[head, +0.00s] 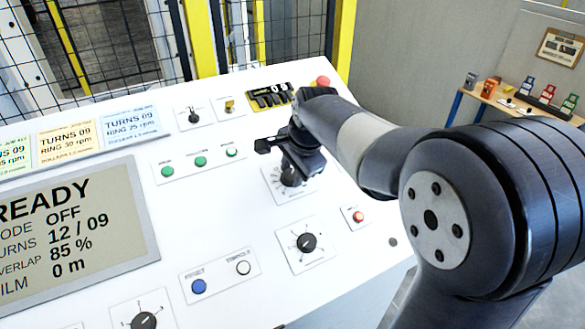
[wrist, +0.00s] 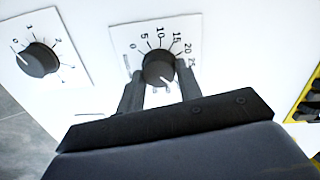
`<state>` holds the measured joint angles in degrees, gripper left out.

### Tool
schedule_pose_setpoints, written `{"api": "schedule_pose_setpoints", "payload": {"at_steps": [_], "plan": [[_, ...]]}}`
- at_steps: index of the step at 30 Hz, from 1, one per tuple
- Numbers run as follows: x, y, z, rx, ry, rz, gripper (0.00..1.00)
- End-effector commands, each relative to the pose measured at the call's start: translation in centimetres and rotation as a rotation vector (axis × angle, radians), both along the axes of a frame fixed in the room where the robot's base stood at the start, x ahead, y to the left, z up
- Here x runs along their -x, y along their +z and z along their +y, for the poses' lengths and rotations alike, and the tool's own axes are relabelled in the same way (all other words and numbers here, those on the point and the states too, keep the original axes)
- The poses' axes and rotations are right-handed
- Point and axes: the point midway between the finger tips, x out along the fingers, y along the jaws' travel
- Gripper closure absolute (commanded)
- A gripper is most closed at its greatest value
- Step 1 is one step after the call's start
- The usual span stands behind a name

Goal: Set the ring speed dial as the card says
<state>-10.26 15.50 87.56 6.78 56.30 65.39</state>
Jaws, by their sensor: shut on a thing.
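The ring speed dial (wrist: 157,68) is a black knob on a white plate, with a scale showing 0, 5, 10, 15, 20 and 25. It also shows in the head view (head: 291,178), partly covered by my gripper (head: 288,160). In the wrist view, my gripper (wrist: 159,85) has one finger on each side of the knob, shut on it. The pointer's exact setting is unclear. Job cards stand along the panel's back: a blue card (head: 129,121) reads TURNS 09, RING 25 rpm, and a yellowish card (head: 68,141) reads TURNS 09, RING 30 rpm. Another card (head: 12,158) is cut off.
The display (head: 75,235) reads READY, OFF, turns 12 / 09, 85 % and 0 m. A second dial (head: 306,242), blue and white buttons (head: 220,277), green buttons (head: 200,161) and a red mushroom button (head: 322,82) are on the panel. A mesh fence (head: 110,40) stands behind.

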Motion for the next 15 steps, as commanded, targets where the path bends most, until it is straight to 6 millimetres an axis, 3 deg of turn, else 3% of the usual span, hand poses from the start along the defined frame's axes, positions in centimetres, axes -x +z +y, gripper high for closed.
{"api": "schedule_pose_setpoints", "payload": {"at_steps": [15], "plan": [[0.01,-0.02,-0.05,-0.037,-0.092,0.015,0.89]]}}
